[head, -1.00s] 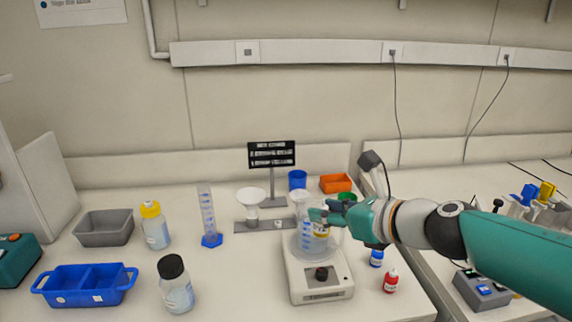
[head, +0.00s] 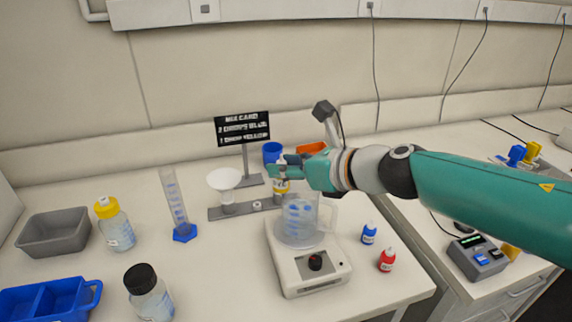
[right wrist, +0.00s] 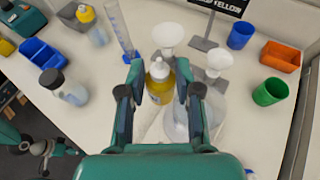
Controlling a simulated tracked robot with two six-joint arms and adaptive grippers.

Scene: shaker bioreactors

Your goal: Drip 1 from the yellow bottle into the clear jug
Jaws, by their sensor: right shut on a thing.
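My right gripper (head: 279,170) is shut on the yellow bottle (head: 281,187), a small dropper bottle with a yellow band and pale tip. The bottle is upright and held high by the left back rim of the clear jug (head: 298,222). In the right wrist view, the yellow bottle (right wrist: 158,88) sits between the two fingers, with the jug (right wrist: 187,125) below and right of it. The jug stands on a white scale-like device (head: 308,270). Part of my left arm shows small at the lower left of the wrist view; its jaws are unclear.
A stand with a white funnel (head: 224,180) and a sign (head: 242,129) stand behind the jug. A blue dropper bottle (head: 369,234) and a red one (head: 387,260) stand at the right. A measuring cylinder (head: 176,205) stands left.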

